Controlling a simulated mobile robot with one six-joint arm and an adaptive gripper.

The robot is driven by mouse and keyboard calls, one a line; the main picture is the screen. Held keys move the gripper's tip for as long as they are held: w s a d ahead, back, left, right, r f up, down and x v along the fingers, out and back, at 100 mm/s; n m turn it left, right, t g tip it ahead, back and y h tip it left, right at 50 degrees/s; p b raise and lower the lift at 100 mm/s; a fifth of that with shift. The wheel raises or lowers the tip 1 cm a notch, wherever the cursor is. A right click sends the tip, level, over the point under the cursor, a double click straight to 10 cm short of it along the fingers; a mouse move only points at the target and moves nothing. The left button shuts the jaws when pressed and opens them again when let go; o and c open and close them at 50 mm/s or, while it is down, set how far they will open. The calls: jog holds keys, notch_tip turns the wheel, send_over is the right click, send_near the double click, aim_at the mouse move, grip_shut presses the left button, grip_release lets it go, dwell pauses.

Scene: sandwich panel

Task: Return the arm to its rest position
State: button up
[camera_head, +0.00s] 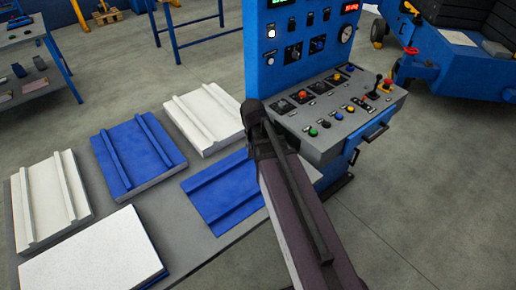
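My arm (300,215) reaches up from the bottom right edge to the middle of the picture. It ends in view at a dark joint in front of the control console's left side. My gripper does not show, so I cannot see its fingers or anything in them. The arm hides the right end of a blue ribbed panel (215,198) on the grey table (190,241). It also covers a lower left part of the console (335,145).
The table also holds a blue panel (118,171), two white ribbed panels (208,118) (46,200) and a plain white panel (95,258). The console carries buttons, a joystick and gauges. A blue machine (455,60) stands behind right. Floor at lower right is clear.

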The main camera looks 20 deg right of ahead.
jog(key=s+a+r+n+y+p, duration=0.1)
jog(key=s+a+r+n+p, duration=0.1)
jog(key=s+a+n, duration=0.2)
jog(key=s, duration=0.3)
jog(key=shift+s+a+g, duration=0.2)
jog(key=shift+s+g, duration=0.05)
jog(key=shift+g, duration=0.05)
dwell(1.1)
